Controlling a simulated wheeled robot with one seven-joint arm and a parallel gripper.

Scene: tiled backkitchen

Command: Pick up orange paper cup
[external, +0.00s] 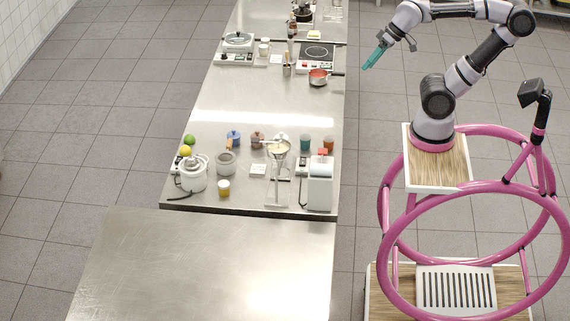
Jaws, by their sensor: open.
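A small orange-brown cup (328,143), likely the orange paper cup, stands near the right edge of the steel counter, behind a white appliance. It is small in the picture, so its material cannot be made out. My gripper (371,59) has teal fingers and is open and empty. It hangs in the air to the right of the counter in the picture, well above and apart from the cup. The fingers look close together from this angle.
A teal cup (305,141) stands left of the orange one. A white appliance (320,188) and a glass stand (279,180) are in front. A red pot (318,77) sits farther back. The counter's middle (260,105) is mostly clear.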

